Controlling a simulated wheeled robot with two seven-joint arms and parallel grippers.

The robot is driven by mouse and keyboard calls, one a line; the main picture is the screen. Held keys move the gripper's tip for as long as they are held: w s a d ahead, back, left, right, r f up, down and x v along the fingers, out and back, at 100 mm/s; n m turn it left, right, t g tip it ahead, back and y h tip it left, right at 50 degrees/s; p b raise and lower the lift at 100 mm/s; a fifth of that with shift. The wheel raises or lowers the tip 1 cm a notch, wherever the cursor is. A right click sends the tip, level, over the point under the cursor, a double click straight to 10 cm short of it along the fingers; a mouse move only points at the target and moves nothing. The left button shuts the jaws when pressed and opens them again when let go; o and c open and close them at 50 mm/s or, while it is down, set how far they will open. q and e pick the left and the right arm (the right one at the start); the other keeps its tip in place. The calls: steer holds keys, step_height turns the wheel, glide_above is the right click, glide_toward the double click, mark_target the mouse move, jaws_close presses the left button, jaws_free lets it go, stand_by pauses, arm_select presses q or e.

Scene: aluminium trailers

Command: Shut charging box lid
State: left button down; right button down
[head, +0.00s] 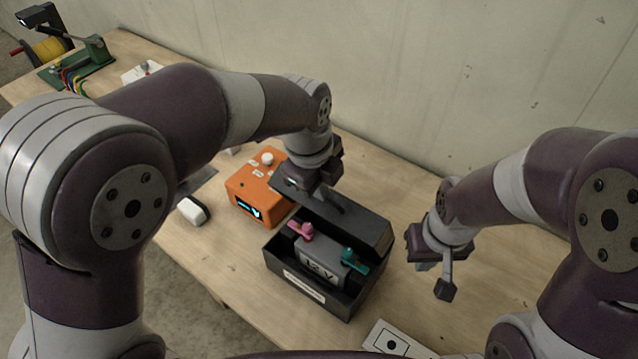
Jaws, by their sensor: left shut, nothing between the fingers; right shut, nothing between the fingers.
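The dark charging box (312,287) stands on the wooden bench with a white label on its front wall. Its dark lid (366,228) is raised at the back, leaving the front open. Inside sits a grey battery (318,262) with a pink clamp (301,230) and a green clamp (353,261). My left gripper (338,207) is shut and empty, over the lid; I cannot tell whether it touches it. My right gripper (445,290) is shut and empty, to the right of the box and apart from it.
An orange device (256,187) with a lit display stands close to the box's left. A white-and-black object (192,211) lies further left. A white card (392,340) lies in front. Green equipment (78,62) is at the far left. The bench right of the box is clear.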

arm_select(q)
steer(key=shift+f, duration=0.2)
stand_by(0.3)
